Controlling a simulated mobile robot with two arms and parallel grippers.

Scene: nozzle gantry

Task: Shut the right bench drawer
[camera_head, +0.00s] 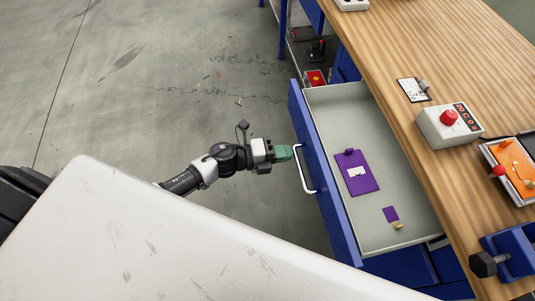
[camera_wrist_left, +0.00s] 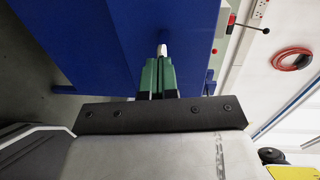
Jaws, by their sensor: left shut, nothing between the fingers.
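The right bench drawer (camera_head: 345,112) stands pulled out from the wooden-topped bench, with its blue front (camera_head: 325,175) facing left in the head view. Its white bar handle (camera_head: 304,170) is on that front. My left gripper (camera_head: 289,152) has green fingers, shut and empty, at the far end of the handle. In the left wrist view the shut fingers (camera_wrist_left: 158,72) point at the blue drawer front (camera_wrist_left: 100,40), and the handle's white end (camera_wrist_left: 162,50) shows just beyond the tips. I cannot tell whether they touch. My right gripper is not in view.
Inside the drawer lie a purple plate (camera_head: 366,183), a small purple piece (camera_head: 390,214) and a small tan part (camera_head: 397,226). On the bench top (camera_head: 400,50) are a red-button box (camera_head: 447,125), an orange-faced unit (camera_head: 515,165) and a blue clamp (camera_head: 510,250). The floor left of the drawer is clear.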

